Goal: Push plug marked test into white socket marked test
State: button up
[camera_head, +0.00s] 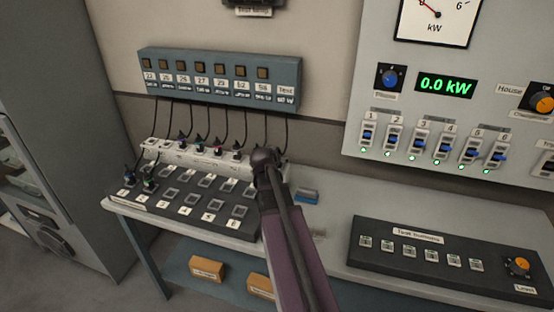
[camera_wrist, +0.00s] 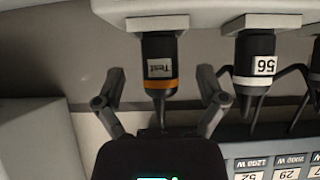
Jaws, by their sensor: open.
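The plug marked Test (camera_wrist: 158,48) shows in the wrist view as a black body with a white label and an orange band. Its wide end meets a white block (camera_wrist: 158,22); its cable end points towards my gripper. My gripper (camera_wrist: 161,88) is open, with one finger on each side of the plug and gaps between. In the head view my gripper (camera_head: 265,158) is at the right end of the white plug strip (camera_head: 205,158) and hides the plug there. I cannot make out a white socket marked test.
A plug marked 56 (camera_wrist: 254,55) stands close beside in the wrist view. Several cabled plugs line the strip, below a blue-grey cable panel (camera_head: 215,100). A dark socket panel (camera_head: 150,220) lies in front. A blue block (camera_head: 307,195) and a button panel (camera_head: 450,260) are to the right.

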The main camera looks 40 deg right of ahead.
jog(key=shift+r, duration=0.2)
notch_tip(320, 180, up, 9)
jog(key=p, duration=0.9)
jog(key=w+a, duration=0.4)
jog(key=a, duration=0.7)
jog(key=shift+w+f, duration=0.15)
jog(key=shift+f, duration=0.15)
jog(key=s+a+f+n+g+y, duration=0.2)
jog(key=s+a+n+y, duration=0.1)
jog(key=s+a, duration=0.3)
jog(key=s+a+f+n+g+y, duration=0.2)
jog(key=s+a, duration=0.4)
jog(key=a, duration=0.5)
jog(key=s+a+f+n+g+y, duration=0.2)
jog(key=s+a+f+n+y, duration=0.2)
jog(key=a, duration=0.4)
jog(key=shift+s+a+n+g, duration=0.3)
jog(key=shift+s+n, duration=0.6)
jog(key=shift+s, duration=0.2)
